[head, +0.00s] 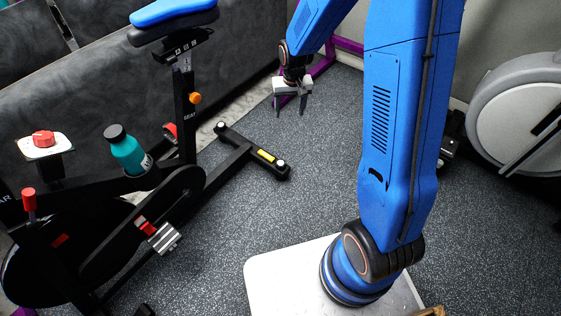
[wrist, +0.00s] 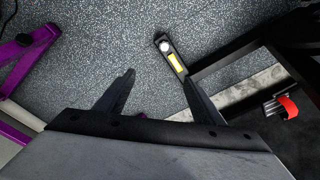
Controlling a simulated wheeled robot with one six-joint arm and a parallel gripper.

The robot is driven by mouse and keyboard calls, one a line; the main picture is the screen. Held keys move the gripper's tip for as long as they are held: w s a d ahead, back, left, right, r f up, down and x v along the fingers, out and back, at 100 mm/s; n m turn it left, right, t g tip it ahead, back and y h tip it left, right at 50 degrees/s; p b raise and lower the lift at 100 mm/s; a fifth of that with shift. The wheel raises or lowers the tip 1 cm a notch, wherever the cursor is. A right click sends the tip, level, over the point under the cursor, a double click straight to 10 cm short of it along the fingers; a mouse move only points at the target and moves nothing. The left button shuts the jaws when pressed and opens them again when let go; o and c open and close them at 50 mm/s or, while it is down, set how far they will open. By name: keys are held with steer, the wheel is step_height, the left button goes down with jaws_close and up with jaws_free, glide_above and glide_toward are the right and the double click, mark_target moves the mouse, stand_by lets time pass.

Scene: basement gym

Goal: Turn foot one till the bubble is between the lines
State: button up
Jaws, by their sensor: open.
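The exercise bike's rear crossbar (head: 243,142) lies on the floor, with a light round knob at each end: a near right one (head: 281,163) and a far left one (head: 221,125). I cannot tell which is foot one. A yellow level (head: 266,156) sits on the bar beside the right knob. In the wrist view, that knob (wrist: 165,46) and the level (wrist: 176,63) show beyond my fingertips; the bubble and lines are too small to read. My gripper (head: 291,106) is open and empty, above and apart from the bar. In the wrist view, its fingers (wrist: 158,76) are spread.
The bike frame (head: 190,120) rises left of the crossbar, with a blue saddle (head: 172,12) and a teal bottle (head: 127,152). A purple frame (head: 325,62) stands behind my gripper. A grey-white machine (head: 525,105) stands at right. Speckled floor (head: 315,165) right of the crossbar is clear.

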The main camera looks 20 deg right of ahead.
steer(key=g, duration=0.1)
glide_above(280, 162)
step_height(280, 162, down, 20)
steer(key=shift+m, duration=0.3)
step_height(280, 162, down, 18)
steer(key=shift+d+r, duration=0.15)
steer(key=shift+r, duration=0.1)
steer(key=c, duration=1)
steer(key=shift+c, duration=0.2)
steer(key=shift+n, duration=0.4)
steer(key=n, duration=0.3)
steer(key=shift+n, duration=0.3)
steer(key=shift+s+n, duration=0.1)
steer(key=shift+n, duration=1.9)
